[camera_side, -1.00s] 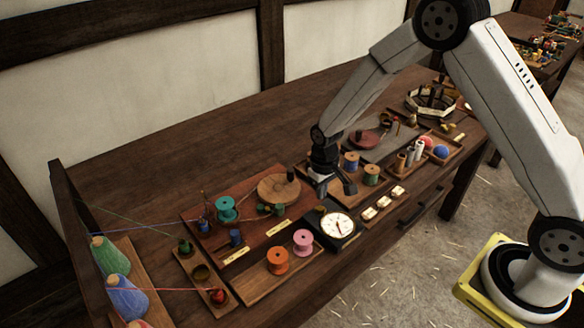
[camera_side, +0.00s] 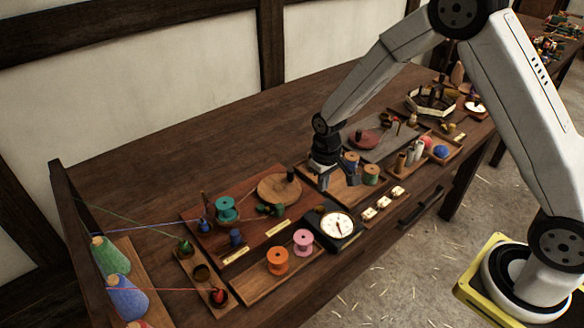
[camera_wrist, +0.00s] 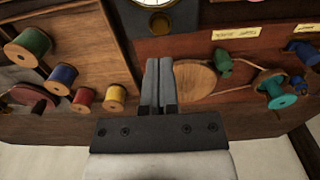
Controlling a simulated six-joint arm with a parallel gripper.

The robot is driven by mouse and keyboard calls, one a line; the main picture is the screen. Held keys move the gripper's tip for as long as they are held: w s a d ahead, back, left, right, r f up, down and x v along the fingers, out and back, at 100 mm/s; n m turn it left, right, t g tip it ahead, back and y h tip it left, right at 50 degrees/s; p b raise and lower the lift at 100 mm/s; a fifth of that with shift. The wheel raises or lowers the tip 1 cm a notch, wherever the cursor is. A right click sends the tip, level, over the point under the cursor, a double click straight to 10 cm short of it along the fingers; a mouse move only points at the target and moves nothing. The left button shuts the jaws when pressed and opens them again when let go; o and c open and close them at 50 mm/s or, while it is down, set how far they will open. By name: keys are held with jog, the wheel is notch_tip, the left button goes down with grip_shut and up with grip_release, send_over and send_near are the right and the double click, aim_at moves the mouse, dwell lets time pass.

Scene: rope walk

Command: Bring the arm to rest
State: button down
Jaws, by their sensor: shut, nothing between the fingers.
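My gripper (camera_side: 337,180) hangs over the middle of the long wooden bench (camera_side: 140,152), above the edge of a wooden tray with spools. It holds nothing. In the wrist view my gripper (camera_wrist: 166,65) points at the bench with its two fingers side by side and closed. The round wooden disc (camera_wrist: 194,82) lies beside the fingers there. In the side view the disc (camera_side: 279,187) is left of my gripper.
A dial scale (camera_side: 337,225) stands in front of my gripper. Blue and green spools stand close to its right. Orange (camera_side: 277,261) and pink (camera_side: 302,242) spools stand in a front tray. The back strip of the bench is clear.

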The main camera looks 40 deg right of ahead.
jog(key=s+r+t, duration=0.1)
jog(key=s+r, duration=0.4)
jog(key=s, duration=0.3)
jog(key=s+d+r+t, duration=0.1)
jog(key=s+r, duration=0.4)
jog(key=s, duration=0.3)
jog(key=shift+t, duration=0.3)
jog(key=c, duration=1.3)
grip_release()
